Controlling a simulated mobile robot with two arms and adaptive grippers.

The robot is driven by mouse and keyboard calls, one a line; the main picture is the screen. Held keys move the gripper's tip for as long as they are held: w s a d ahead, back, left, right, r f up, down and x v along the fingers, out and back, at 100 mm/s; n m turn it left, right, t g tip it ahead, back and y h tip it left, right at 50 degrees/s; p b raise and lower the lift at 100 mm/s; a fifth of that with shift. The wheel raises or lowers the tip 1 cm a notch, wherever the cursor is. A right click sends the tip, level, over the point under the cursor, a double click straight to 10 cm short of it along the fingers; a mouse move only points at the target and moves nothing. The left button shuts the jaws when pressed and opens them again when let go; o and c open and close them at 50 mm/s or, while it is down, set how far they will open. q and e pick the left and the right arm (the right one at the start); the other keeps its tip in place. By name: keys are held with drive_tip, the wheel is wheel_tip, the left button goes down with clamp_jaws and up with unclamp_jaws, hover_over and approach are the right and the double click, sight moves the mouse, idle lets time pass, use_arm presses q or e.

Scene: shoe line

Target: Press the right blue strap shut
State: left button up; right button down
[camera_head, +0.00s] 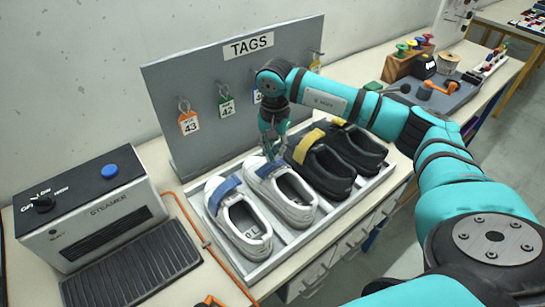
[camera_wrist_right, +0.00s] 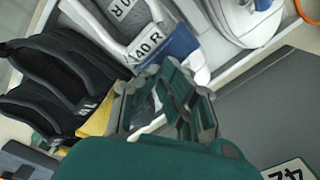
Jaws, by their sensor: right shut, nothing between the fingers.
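Two white shoes with blue straps stand in the tray (camera_head: 287,245). The right white shoe (camera_head: 298,214) has its blue strap (camera_head: 268,169) across the upper. My left gripper is out of view.
Black shoes (camera_head: 325,172) with yellow straps stand close on the right of the white pair. The grey tag board (camera_head: 215,73) with hanging tags rises behind the tray. A steamer (camera_head: 85,207) stands at the left. A tool rack (camera_head: 402,60) sits at the back right.

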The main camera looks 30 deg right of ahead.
wheel_tip(320, 180, up, 8)
drive_tip(key=p, duration=0.3)
drive_tip(key=shift+p, duration=0.4)
drive_tip(key=shift+s+f, duration=0.1)
drive_tip(key=shift+f, duration=0.05)
